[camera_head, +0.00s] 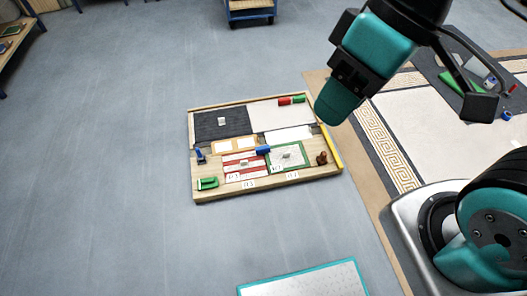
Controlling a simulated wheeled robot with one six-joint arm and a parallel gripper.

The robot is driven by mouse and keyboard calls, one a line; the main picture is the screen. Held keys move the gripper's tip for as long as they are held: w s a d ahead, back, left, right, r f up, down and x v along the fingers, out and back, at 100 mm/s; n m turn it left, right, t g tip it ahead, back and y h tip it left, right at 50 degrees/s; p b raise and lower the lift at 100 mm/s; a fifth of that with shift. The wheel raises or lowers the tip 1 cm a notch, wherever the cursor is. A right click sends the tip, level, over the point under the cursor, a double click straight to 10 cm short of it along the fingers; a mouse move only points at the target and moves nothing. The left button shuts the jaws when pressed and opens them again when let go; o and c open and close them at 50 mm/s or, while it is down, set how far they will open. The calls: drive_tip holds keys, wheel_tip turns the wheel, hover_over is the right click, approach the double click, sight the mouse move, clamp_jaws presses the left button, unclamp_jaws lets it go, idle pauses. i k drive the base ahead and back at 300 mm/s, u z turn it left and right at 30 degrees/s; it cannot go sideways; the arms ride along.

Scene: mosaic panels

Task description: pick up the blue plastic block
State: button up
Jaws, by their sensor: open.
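A small blue block (263,150) lies on the wooden mosaic panel (215,188), near its middle, between the red-striped section (233,168) and the green-framed section (300,158). Another small blue item (200,155) lies at the panel's left edge; its exact shape is too small to tell.
Red (284,101) and green (299,99) blocks lie at the panel's back right. A green item (207,183) and a brown item (322,158) lie near its front. A patterned rug (380,150) is at right, a teal-edged board (305,281) in front. Grey floor is clear at left.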

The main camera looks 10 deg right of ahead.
sight(265, 149)
drive_tip(key=u, duration=0.55)
drive_tip(key=i, duration=1.45)
drive_tip(key=z, duration=0.55)
